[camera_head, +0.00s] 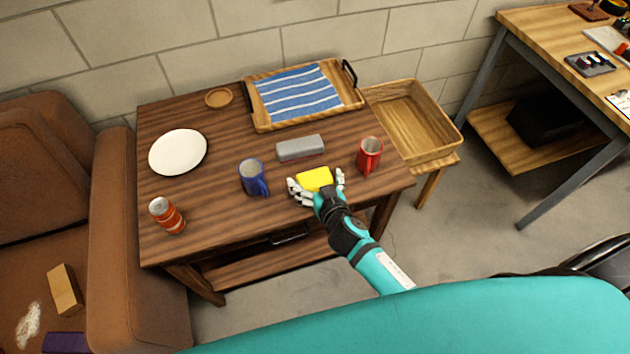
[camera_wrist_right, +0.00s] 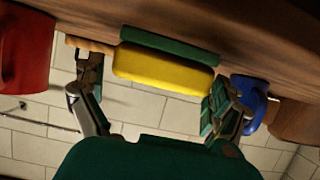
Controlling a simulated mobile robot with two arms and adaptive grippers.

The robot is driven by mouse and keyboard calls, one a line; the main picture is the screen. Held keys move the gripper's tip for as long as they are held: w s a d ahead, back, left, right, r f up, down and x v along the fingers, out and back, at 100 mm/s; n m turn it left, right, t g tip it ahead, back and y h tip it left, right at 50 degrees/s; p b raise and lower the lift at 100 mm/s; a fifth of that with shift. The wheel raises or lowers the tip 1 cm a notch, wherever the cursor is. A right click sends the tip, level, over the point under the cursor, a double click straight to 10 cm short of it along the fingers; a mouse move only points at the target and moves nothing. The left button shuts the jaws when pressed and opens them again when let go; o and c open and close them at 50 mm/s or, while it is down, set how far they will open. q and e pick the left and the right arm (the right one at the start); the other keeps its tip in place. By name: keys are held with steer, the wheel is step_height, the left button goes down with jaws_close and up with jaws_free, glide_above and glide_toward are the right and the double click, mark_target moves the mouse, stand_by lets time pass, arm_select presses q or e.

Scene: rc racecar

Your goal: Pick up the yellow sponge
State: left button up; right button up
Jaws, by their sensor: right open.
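The yellow sponge (camera_head: 314,179) lies near the front edge of the dark wooden table, between the blue mug and the red mug. In the right wrist view the yellow sponge (camera_wrist_right: 163,69) shows with a green layer along one side. My right gripper (camera_head: 317,187) is at the sponge, with one finger on each side of it. The right gripper (camera_wrist_right: 157,100) is open in the wrist view, its fingers spread wider than the sponge and apart from its ends. My left gripper is not in view.
A blue mug (camera_head: 252,177) stands left of the sponge, a red mug (camera_head: 370,157) to its right. A grey block (camera_head: 300,148) lies just behind. A white plate (camera_head: 178,152), a can (camera_head: 166,215) and a wooden tray (camera_head: 262,122) stand farther off. A basket (camera_head: 447,149) stands right of the table.

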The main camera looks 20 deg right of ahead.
steer(key=c, duration=0.7)
